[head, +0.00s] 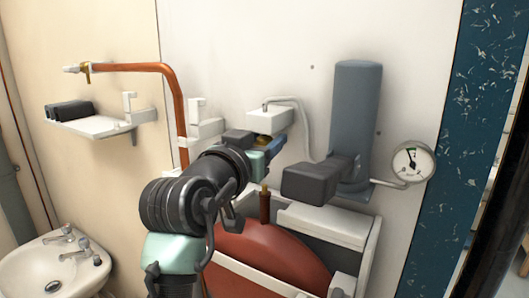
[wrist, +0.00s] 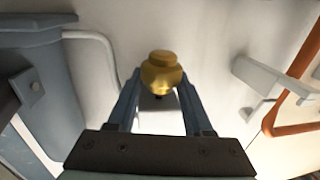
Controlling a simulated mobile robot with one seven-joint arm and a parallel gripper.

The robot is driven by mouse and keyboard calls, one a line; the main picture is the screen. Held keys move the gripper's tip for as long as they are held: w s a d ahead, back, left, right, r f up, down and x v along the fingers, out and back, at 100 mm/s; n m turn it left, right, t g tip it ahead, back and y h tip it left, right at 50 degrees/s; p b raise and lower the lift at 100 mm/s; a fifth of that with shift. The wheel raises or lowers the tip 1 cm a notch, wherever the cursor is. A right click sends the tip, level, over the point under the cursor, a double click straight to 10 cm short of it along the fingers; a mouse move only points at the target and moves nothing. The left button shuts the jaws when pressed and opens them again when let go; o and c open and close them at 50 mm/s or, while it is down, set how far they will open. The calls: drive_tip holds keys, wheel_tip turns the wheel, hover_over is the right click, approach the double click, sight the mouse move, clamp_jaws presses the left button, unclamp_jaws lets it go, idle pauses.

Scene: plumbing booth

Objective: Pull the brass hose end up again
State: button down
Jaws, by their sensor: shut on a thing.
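The brass hose end (wrist: 161,72) sits between the two blue fingers of my gripper (wrist: 160,85) in the wrist view, with its rounded top showing above them. In the head view my gripper (head: 272,145) is just below the white wall box, and a small bit of brass shows beside its fingers. My gripper is shut on the brass hose end. Below it, a brown stub (head: 265,206) stands up from the red tank (head: 262,247). My arm hides part of the tank, and the lower part of the hose end is hidden.
The white wall box (head: 270,118) with a pale bent pipe (head: 304,128) is close above my gripper. A grey cylinder (head: 355,115) and a round gauge (head: 412,161) are to the right. A copper pipe (head: 180,100) and a white shelf (head: 95,124) are to the left.

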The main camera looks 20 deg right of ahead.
drive_tip(key=shift+r, duration=0.35)
drive_tip(key=c, duration=0.6)
unclamp_jaws()
drive_tip(key=shift+c, duration=0.2)
drive_tip(key=shift+o, duration=1)
drive_tip(key=shift+f, duration=0.1)
drive_tip(key=shift+a, duration=0.1)
drive_tip(key=shift+s+a+f+b, duration=0.15)
drive_tip(key=shift+s+a+b, duration=0.15)
drive_tip(key=shift+b, duration=0.15)
drive_tip(key=b+v, duration=0.6)
drive_tip(key=v, duration=0.6)
